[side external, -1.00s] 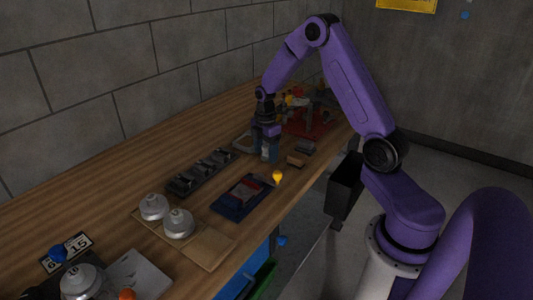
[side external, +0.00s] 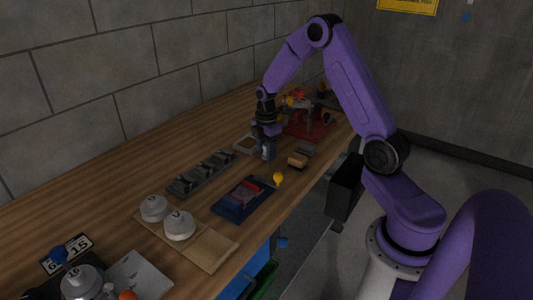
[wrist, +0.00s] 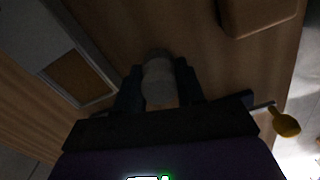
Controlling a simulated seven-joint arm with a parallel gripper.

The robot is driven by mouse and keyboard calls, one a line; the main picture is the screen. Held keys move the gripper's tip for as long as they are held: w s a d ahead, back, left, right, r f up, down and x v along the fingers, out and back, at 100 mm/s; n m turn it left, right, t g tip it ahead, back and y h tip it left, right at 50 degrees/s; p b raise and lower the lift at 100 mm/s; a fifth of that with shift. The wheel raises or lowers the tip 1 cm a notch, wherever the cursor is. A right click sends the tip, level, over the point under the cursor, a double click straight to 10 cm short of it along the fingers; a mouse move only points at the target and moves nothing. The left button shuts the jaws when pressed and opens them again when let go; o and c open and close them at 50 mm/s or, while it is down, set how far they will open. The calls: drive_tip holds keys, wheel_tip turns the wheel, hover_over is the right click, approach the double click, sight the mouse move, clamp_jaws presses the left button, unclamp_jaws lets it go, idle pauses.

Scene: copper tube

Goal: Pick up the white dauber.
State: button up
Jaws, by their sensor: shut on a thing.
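The white dauber (wrist: 159,80) shows in the wrist view as a pale grey-white rounded piece between my two dark fingers. My gripper (wrist: 160,88) is shut on it. In the side external view my gripper (side external: 268,152) points down at the middle of the bench, and a small pale part of the dauber shows between the fingers. The fingers hide most of it. I cannot tell whether its lower end touches the bench.
A tan block (side external: 299,159) lies close to the right of my gripper, and a square frame (side external: 246,144) close to the left. A dark rack (side external: 201,174), a blue tray (side external: 240,201) and a yellow-knobbed tool (side external: 278,178) are nearer. A red stand (side external: 306,130) is behind.

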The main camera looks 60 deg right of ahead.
drive_tip(key=s+a+r, duration=0.2)
drive_tip(key=s+r, duration=0.4)
drive_tip(key=s+a+r, duration=0.2)
drive_tip(key=s+r, duration=0.4)
drive_tip(key=s, duration=0.1)
drive_tip(key=shift+a, duration=0.4)
drive_tip(key=shift+s, duration=0.1)
